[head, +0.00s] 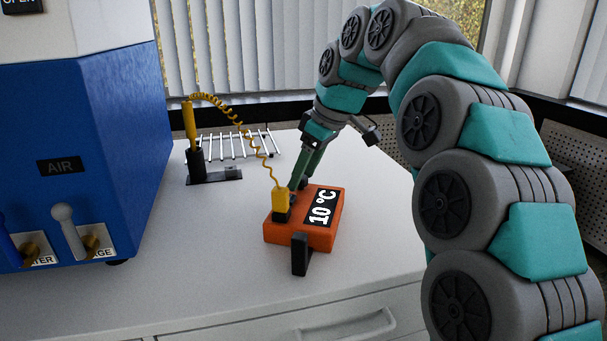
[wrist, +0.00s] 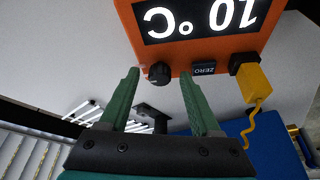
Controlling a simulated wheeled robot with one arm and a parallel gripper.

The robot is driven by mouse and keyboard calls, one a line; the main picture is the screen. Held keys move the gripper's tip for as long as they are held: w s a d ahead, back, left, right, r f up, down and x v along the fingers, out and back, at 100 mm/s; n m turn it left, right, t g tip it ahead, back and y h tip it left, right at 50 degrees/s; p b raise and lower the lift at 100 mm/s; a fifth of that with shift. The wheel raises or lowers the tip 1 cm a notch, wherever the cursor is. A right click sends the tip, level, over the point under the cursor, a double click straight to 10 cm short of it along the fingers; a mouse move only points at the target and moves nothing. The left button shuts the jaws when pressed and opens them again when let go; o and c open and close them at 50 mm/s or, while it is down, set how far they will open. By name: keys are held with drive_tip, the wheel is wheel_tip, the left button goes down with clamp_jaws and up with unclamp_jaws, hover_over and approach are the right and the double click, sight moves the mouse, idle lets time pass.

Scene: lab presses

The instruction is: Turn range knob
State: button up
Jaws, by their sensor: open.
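The orange meter (head: 283,232) lies on the white bench, its display reading 10 °C. The wrist view shows the meter (wrist: 186,52) upside down, with a round black knob (wrist: 158,74) on its edge. A button marked ZERO (wrist: 203,69) and a yellow plug (wrist: 254,84) sit beside the knob. My gripper (wrist: 159,77) is open and empty, its green fingertips on either side of the knob in the picture; I cannot tell whether they touch it. In the head view my gripper (head: 297,183) reaches down to the meter's far side, where the knob is not clearly visible.
A yellow coiled cord runs from the plug to a yellow probe (head: 190,127) in a black stand (head: 196,163). A white rod rack (head: 235,145) lies behind. A blue press (head: 110,150) with levers stands left. Bench right of the meter is free.

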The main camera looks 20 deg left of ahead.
clamp_jaws()
idle(0.4)
drive_tip(key=shift+s+r+m+t, duration=0.1)
drive_tip(key=shift+m+t, duration=0.3)
drive_tip(key=shift+m, duration=0.7)
unclamp_jaws()
